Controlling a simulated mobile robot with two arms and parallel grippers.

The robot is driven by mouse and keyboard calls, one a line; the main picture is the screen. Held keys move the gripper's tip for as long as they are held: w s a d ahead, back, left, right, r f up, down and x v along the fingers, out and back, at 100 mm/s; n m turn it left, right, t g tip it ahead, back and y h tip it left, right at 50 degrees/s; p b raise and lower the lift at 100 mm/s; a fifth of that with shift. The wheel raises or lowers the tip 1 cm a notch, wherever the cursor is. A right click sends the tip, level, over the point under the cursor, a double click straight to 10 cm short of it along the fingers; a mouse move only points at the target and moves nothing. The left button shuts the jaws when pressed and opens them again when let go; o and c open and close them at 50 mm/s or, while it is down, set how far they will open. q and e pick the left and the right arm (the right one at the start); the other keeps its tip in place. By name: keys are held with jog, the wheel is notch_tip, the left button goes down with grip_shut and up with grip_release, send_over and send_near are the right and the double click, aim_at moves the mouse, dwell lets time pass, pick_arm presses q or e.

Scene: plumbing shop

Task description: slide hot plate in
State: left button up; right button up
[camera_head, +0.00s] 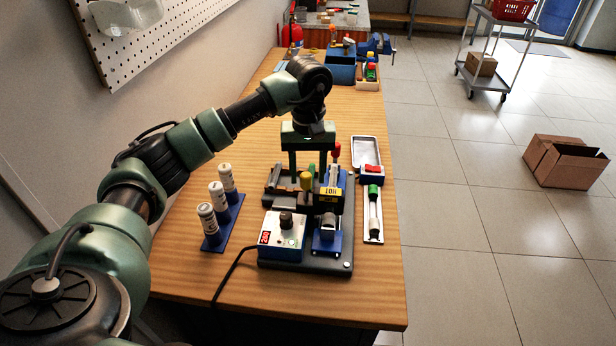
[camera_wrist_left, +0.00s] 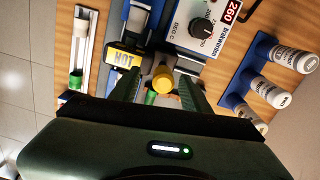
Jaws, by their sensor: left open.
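The welding machine (camera_head: 347,268) stands on the wooden bench, with a white control box (camera_head: 282,232) showing a red 260 display. A yellow HOT label (camera_head: 329,194), also in the left wrist view (camera_wrist_left: 125,59), marks the hot plate area; the plate itself is mostly hidden. A yellow knob (camera_head: 305,181) stands left of the label. My left gripper (camera_head: 307,172) points down over the machine, open. In the left wrist view the yellow knob (camera_wrist_left: 163,80) appears between its two fingers, apart from both. My right gripper is not in view.
Several white bottles (camera_head: 219,196) stand in a blue rack left of the machine. A metal tray (camera_head: 369,152) and a holder with a green-capped tool (camera_head: 374,215) lie to the right. A red-topped lever (camera_head: 337,152) rises close behind the label. The bench front is clear.

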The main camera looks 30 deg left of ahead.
pick_arm(q)
jog(key=r, duration=0.2)
jog(key=r+b, duration=0.1)
jog(key=r, duration=0.2)
jog(key=shift+w+d+r, duration=0.15)
jog(key=shift+d+r, duration=0.1)
jog(key=shift+r, duration=0.55)
